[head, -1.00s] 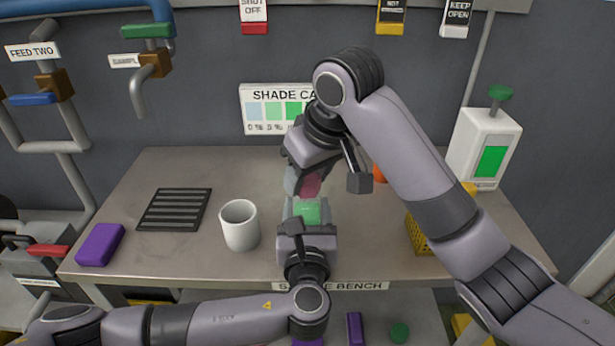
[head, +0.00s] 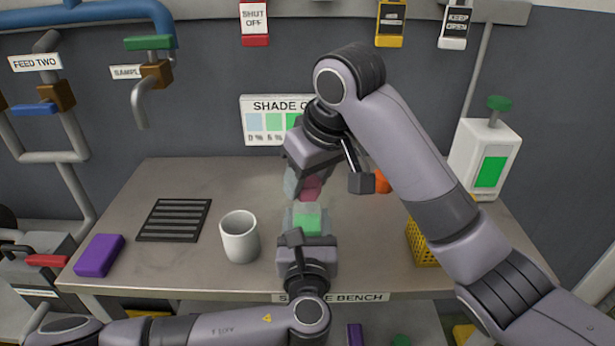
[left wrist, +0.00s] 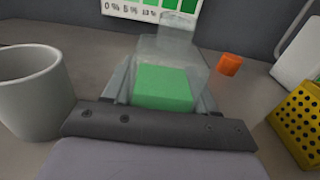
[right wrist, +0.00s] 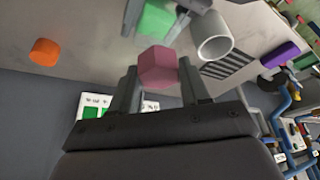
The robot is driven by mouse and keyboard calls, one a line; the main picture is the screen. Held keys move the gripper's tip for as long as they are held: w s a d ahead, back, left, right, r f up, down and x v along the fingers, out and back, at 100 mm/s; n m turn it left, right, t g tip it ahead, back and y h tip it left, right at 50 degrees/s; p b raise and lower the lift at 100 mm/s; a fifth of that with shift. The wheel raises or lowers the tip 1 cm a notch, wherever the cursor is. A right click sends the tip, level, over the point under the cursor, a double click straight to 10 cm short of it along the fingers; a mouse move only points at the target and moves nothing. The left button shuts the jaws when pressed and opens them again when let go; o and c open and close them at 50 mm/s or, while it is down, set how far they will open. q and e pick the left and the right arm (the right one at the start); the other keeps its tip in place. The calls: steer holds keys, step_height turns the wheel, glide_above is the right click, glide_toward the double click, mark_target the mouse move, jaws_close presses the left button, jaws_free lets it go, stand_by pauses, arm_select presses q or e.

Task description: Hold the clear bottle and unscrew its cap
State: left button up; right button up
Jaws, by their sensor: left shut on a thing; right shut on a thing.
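The clear bottle (head: 303,222) with green contents stands above the bench in the middle of the head view. My left gripper (head: 304,240) is shut on its lower part from the near side. The bottle, its green contents (left wrist: 163,90) and its clear neck (left wrist: 178,30) show in the left wrist view. My right gripper (head: 308,183) is shut on the pink-red cap (head: 310,189), just above the bottle. The cap (right wrist: 158,68) sits between the fingers in the right wrist view.
A white mug (head: 240,238) stands close left of the bottle. A black grille (head: 174,220) and purple block (head: 99,256) lie farther left. An orange piece (head: 382,182) and yellow basket (head: 421,243) are on the right, partly behind my right arm.

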steer(key=shift+r, duration=2.5)
arm_select(q)
steer(key=o, duration=1.6)
steer(key=shift+s, duration=0.1)
